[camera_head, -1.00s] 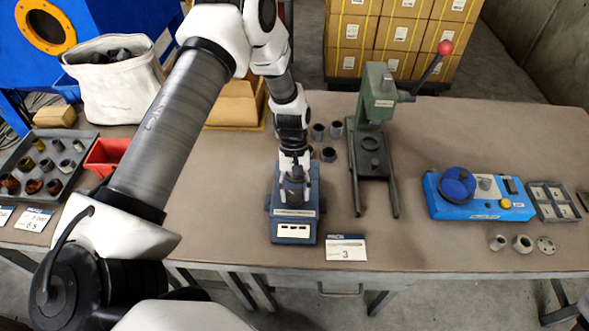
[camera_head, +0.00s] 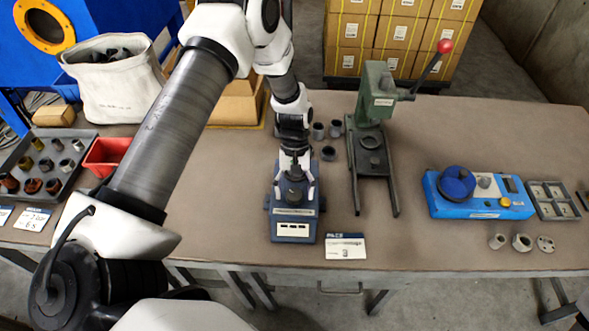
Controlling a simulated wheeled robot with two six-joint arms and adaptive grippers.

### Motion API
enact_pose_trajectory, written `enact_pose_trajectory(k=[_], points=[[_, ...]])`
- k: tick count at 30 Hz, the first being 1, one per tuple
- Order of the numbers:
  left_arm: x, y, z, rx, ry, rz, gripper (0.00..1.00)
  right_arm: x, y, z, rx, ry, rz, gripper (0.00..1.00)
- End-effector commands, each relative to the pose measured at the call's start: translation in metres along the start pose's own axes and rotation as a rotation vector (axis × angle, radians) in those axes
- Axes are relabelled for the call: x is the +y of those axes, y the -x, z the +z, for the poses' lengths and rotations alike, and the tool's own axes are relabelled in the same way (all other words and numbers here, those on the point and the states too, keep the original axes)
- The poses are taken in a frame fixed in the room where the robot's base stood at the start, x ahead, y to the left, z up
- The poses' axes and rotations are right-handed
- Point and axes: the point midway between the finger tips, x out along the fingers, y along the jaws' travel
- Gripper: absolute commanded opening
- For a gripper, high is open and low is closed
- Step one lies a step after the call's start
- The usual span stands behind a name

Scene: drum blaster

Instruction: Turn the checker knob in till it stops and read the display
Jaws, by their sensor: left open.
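The checker (camera_head: 282,237) is a small dark blue box on the table, left of the middle. Its white front display panel (camera_head: 294,229) carries small dark marks that I cannot read. My left gripper (camera_head: 295,192) points down over the checker. It is open, with its fingers on either side of a dark rounded part (camera_head: 294,188), which seems to be the knob. I cannot tell whether the fingers touch it.
A placard (camera_head: 345,247) lies right of the checker. A green lever press (camera_head: 376,110) stands behind to the right. A blue device (camera_head: 470,208) sits further right. A red bin (camera_head: 106,156) and a tray of parts (camera_head: 52,172) are at the left.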

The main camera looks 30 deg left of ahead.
Motion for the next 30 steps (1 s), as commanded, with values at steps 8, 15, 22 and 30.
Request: enact_pose_trajectory(k=[8, 15, 22, 30], points=[[0.001, 0.029, -0.001, 0.004, -0.001, 0.004, 0.71, 0.0, 0.0, 0.0, 0.0, 0.0, 0.0, 0.4], [0.001, 0.09, -0.001, 0.004, 0.0, 0.004, 0.71, 0.0, 0.0, 0.0, 0.0, 0.0, 0.0, 0.4], [0.0, 0.119, 0.0, 0.0, 0.0, 0.0, 0.71, 0.0, 0.0, 0.0, 0.0, 0.0, 0.0, 0.4], [0.0, 0.12, 0.0, 0.0, 0.001, 0.0, 0.72, 0.0, 0.0, 0.0, 0.0, 0.0, 0.0, 0.4]])
